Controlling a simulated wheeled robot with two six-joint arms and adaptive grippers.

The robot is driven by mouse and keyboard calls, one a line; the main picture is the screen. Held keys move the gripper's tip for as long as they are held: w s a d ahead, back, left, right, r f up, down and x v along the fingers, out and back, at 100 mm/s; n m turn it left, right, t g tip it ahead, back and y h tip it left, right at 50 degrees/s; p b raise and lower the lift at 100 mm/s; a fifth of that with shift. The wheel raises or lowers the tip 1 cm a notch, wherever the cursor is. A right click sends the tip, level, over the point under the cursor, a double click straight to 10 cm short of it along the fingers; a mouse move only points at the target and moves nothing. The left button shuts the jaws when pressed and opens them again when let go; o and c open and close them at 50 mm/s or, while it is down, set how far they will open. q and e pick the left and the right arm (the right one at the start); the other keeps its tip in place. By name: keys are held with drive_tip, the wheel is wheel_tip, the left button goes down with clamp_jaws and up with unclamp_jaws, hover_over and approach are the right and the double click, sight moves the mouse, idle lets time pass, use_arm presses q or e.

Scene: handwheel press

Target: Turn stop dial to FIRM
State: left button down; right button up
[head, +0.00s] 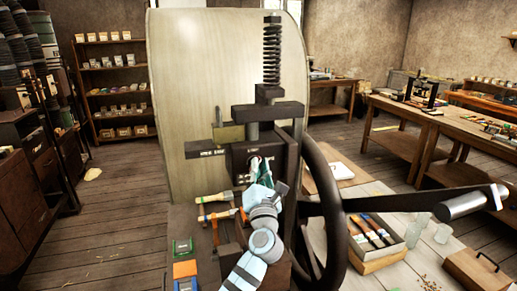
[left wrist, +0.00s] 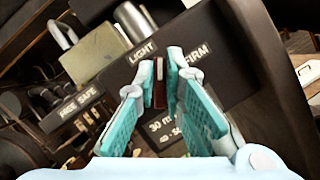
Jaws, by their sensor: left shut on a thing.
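The stop dial is a small dark red bar with a pale line (left wrist: 159,92), on the dark front block of the press (head: 241,158). Its upper end lies between the words LIGHT (left wrist: 141,52) and FIRM (left wrist: 196,53) in the left wrist view. My left gripper (left wrist: 161,78) has its teal fingers shut on the dial's two sides. In the head view the gripper (head: 260,172) is at the block's front and hides the dial. My right gripper is not in view.
A brass padlock (head: 228,133) hangs just left of the block, above a lettered plate (head: 206,152). The large dark handwheel (head: 325,215) stands close at the right, its crank handle (head: 462,205) reaching far right. Wooden-handled tools (head: 214,198) lie below left.

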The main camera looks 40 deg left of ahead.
use_arm(q)
drive_tip(key=m+h, duration=0.1)
drive_tip(key=m, duration=0.3)
drive_tip(key=m+h+p, duration=0.1)
drive_tip(key=m+h, duration=0.1)
drive_tip(key=m, duration=0.2)
drive_tip(key=m+g+h, duration=0.1)
drive_tip(key=m, duration=0.3)
drive_tip(key=shift+m+h, duration=0.3)
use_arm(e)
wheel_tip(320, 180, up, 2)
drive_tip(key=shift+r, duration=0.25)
use_arm(q)
drive_tip(key=c, duration=1.7)
unclamp_jaws()
drive_tip(key=shift+w+f, duration=0.1)
drive_tip(key=v, duration=1.2)
